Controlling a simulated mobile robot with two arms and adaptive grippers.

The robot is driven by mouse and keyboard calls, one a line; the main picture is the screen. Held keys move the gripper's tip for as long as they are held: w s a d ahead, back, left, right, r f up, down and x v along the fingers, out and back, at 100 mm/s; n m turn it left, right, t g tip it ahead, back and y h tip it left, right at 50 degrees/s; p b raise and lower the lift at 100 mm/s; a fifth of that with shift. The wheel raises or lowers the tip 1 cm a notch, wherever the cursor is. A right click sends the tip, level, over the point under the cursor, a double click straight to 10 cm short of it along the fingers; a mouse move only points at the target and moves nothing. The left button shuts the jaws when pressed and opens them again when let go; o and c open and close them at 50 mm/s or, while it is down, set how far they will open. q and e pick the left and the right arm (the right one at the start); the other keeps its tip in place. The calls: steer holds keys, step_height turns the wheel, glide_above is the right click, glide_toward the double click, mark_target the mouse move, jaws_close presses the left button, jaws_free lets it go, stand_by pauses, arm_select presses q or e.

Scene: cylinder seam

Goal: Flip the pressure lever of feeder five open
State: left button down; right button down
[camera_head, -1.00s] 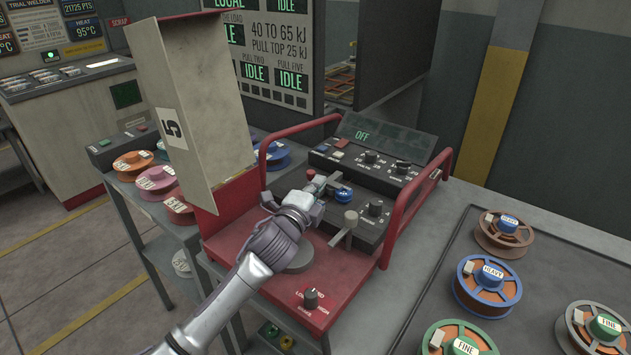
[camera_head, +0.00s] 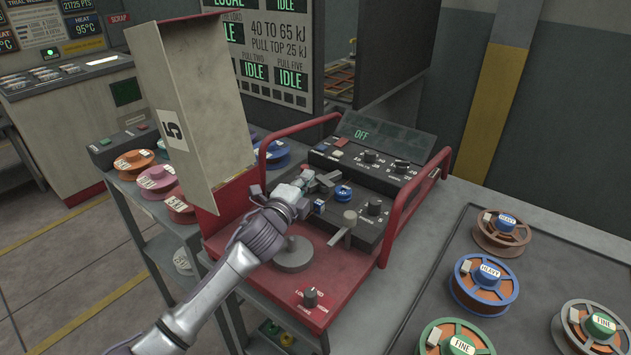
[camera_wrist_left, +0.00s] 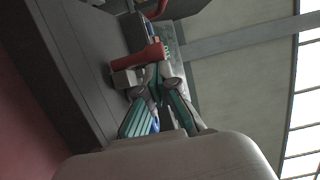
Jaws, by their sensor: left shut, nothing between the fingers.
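Feeder five is the red-framed machine (camera_head: 265,283) with an open beige cover (camera_head: 190,95) marked 5. A dark short arm (camera_head: 328,181) and a blue labelled knob (camera_head: 343,194) sit on its dark mechanism. I cannot tell which of these is the pressure lever. My left gripper (camera_head: 306,180) is at the left end of the dark arm; contact cannot be told. In the wrist view its teal-padded fingers (camera_wrist_left: 158,92) are shut and empty, close to a red part (camera_wrist_left: 142,58).
A round grey disc (camera_head: 293,254) and a dial (camera_head: 310,297) are on the red base. Red side rails (camera_head: 406,208) flank the mechanism. The control panel (camera_head: 372,165) reads OFF. Wire spools (camera_head: 485,285) lie on the right table, others (camera_head: 157,178) at left.

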arm_select(q)
steer(key=shift+w+a, duration=0.9)
steer(key=shift+w, duration=0.3)
steer(key=shift+w+a, duration=0.3)
steer(key=shift+w, duration=0.25)
steer(key=v, duration=1.2)
steer(key=shift+f, duration=0.1)
